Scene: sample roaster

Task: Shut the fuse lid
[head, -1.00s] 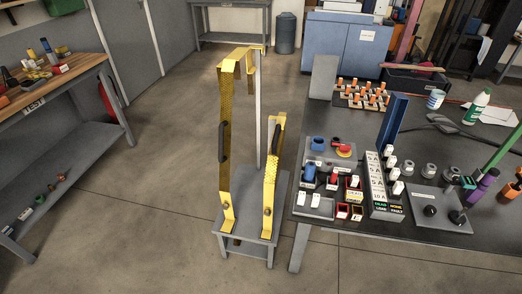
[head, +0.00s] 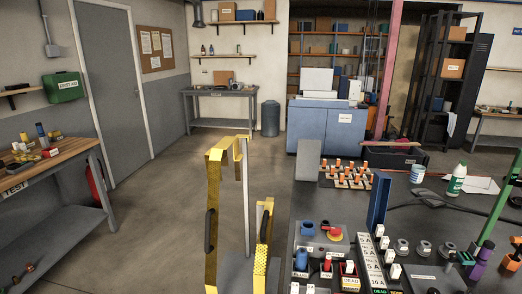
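A tall blue panel (head: 378,203), which looks like the fuse lid, stands upright and open on the dark workbench (head: 338,205). It rises at the far end of a grey labelled fuse strip (head: 366,257). White fuse blocks (head: 390,256) line the strip's right side. The near end of the strip is cut off by the bottom edge of the head view. The lid's hinge is too small to make out. My gripper is not in view.
A yellow-railed step stand (head: 214,215) stands left of the bench. A control box with a red button (head: 335,235) sits left of the strip; round grey parts (head: 402,246) and a green post (head: 500,200) are right. Orange-topped pieces (head: 348,176) stand behind. Floor is clear further left.

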